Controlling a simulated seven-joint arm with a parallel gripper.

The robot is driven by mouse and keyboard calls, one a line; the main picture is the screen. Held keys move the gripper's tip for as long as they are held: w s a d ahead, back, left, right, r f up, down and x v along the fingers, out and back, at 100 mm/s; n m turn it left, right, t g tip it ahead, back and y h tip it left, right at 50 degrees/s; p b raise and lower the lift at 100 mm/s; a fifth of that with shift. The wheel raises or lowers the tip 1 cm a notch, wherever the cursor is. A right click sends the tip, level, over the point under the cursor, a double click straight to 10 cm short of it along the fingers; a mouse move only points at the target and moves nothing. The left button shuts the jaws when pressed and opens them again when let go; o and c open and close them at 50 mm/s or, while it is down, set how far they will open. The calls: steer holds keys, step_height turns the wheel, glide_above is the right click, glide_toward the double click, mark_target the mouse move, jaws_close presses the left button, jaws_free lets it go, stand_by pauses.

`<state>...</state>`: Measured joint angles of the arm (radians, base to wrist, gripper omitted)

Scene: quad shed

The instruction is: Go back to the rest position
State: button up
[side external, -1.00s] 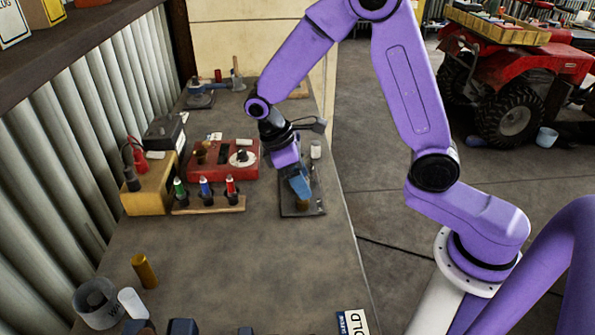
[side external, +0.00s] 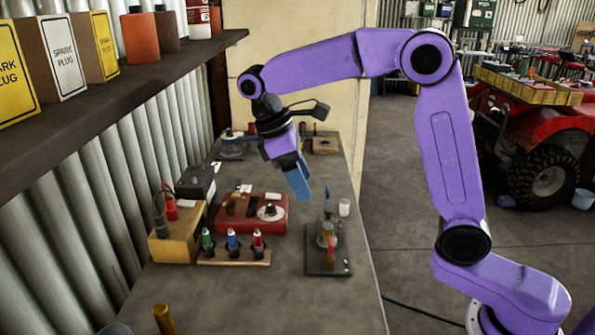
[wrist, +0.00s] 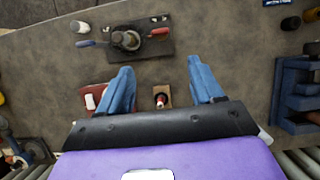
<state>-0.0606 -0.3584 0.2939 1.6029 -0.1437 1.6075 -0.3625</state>
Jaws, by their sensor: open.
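My gripper (side external: 301,183) is raised above the bench in the side view, with blue fingers pointing down. In the wrist view its two blue fingers (wrist: 160,85) are spread apart with nothing between them. Below and to its right in the side view is a dark plate (side external: 328,262) bearing a small upright fixture. This fixture (wrist: 127,38) also shows in the wrist view, with a red handle and a blue handle, beyond the fingertips. The gripper is clear of it.
The bench (side external: 230,305) holds a red box (side external: 252,212), a yellow box (side external: 178,235) and a wooden rack (side external: 234,256) with several coloured-topped pieces. A shelf (side external: 120,85) with spark plug boxes overhangs the left side. The front of the bench has free room.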

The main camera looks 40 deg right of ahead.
steer(key=shift+w+a+r, duration=0.15)
steer(key=shift+w+r, duration=0.05)
steer(key=shift+r, duration=0.45)
steer(key=s+d+f+n+t+y, duration=0.1)
steer(key=s+d+f, duration=0.1)
steer(key=s, duration=0.6)
steer(key=s+d+f+n+t+y, duration=0.1)
steer(key=s+f, duration=0.3)
steer(key=s, duration=0.5)
steer(key=s+d+f+n+t+y, duration=0.1)
steer(key=s+d+f, duration=0.1)
steer(key=s, duration=0.7)
steer(key=shift+d+f+y, duration=0.3)
steer(key=shift+f, duration=0.1)
steer(key=shift+s, duration=0.1)
